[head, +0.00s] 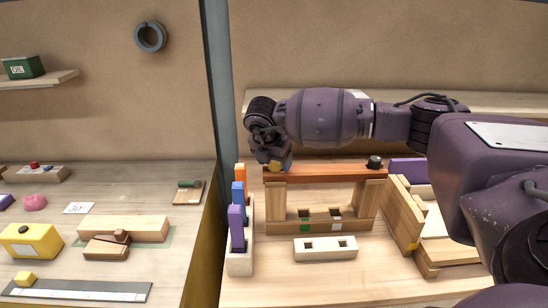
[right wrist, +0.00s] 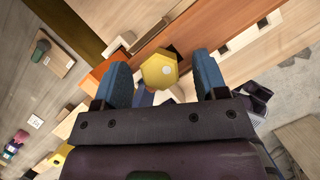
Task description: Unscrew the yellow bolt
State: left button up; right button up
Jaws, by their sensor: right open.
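The yellow bolt (head: 275,165) sits at the left end of the reddish-brown beam, on top of a wooden frame (head: 276,200). In the right wrist view the bolt's yellow hexagonal head (right wrist: 160,69) shows between and just beyond the two blue fingertips. My right gripper (head: 272,158) is at the bolt, partly hiding it in the head view. In the wrist view the right gripper (right wrist: 162,78) is open, with gaps on both sides of the bolt. The beam (head: 325,172) also shows in the wrist view (right wrist: 205,28). My left gripper is not in view.
A black knob (head: 375,162) stands at the beam's right end. A pale holder (head: 240,262) with orange, blue and purple pieces stands left of the frame. A pale block with two holes (head: 325,248) lies in front. Wooden boards (head: 405,220) lean at right.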

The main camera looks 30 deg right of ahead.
jog(key=c, duration=1.1)
jog(key=n+b, duration=0.2)
jog(key=shift+d+f+n+t+y, duration=0.1)
jog(key=shift+n+t+y, duration=0.2)
jog(key=shift+t, duration=0.1)
jog(key=n+t+y+b, duration=0.1)
jog(key=n, duration=0.3)
jog(key=shift+r+n+y+b, duration=0.3)
jog(key=shift+r+n+y, duration=0.1)
jog(key=shift+n, duration=0.3)
